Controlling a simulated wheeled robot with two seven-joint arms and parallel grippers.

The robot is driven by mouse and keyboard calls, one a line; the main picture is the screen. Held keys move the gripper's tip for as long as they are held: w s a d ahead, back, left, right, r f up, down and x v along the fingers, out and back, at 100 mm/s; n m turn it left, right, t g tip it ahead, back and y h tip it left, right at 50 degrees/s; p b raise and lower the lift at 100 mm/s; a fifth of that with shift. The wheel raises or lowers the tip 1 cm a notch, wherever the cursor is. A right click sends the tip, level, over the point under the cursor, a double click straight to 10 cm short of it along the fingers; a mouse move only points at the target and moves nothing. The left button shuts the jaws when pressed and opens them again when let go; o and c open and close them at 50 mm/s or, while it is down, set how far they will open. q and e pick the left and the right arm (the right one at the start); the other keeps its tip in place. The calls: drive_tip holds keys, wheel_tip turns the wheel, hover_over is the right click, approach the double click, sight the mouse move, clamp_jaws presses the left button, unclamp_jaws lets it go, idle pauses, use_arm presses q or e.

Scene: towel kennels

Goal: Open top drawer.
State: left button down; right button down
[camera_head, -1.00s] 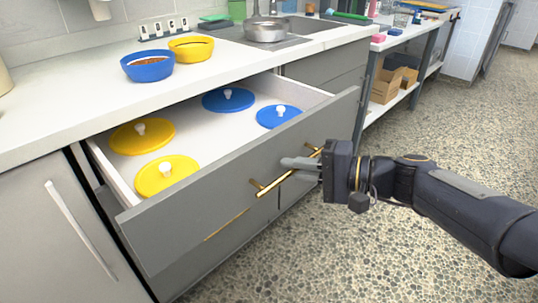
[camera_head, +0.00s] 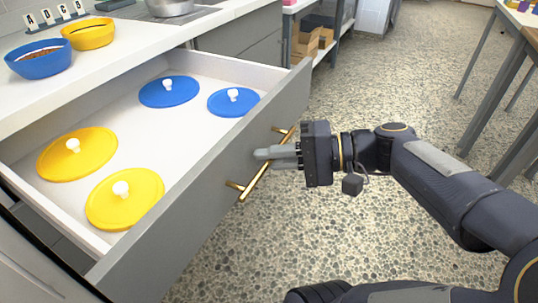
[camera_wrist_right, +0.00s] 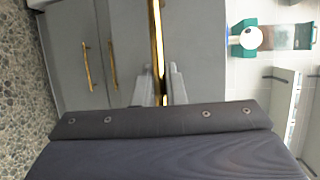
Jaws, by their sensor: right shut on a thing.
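The top drawer (camera_head: 185,235) is pulled well out from the counter, its inside showing. A gold bar handle (camera_head: 240,190) runs along its grey front. My right gripper (camera_head: 262,154) is shut on this handle; in the right wrist view the gold bar (camera_wrist_right: 157,45) passes between the two fingers (camera_wrist_right: 159,85). Inside the drawer lie two yellow lids (camera_head: 78,153) and two blue lids (camera_head: 169,91), all with white knobs. My left gripper is not in view.
A blue bowl (camera_head: 38,60) with brown contents and a yellow bowl (camera_head: 88,33) stand on the white counter (camera_head: 125,45). A metal pan (camera_head: 170,7) is at the sink. Speckled floor right of the drawer is mostly clear. A table (camera_head: 515,75) stands at the far right.

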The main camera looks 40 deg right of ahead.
drive_tip(key=c, duration=1.5)
unclamp_jaws()
drive_tip(key=p+v, duration=0.1)
drive_tip(key=v, duration=0.6)
drive_tip(key=shift+s+d+p, duration=0.25)
drive_tip(key=shift+d+p, duration=0.05)
drive_tip(key=shift+p, duration=0.05)
drive_tip(key=shift+r, duration=0.15)
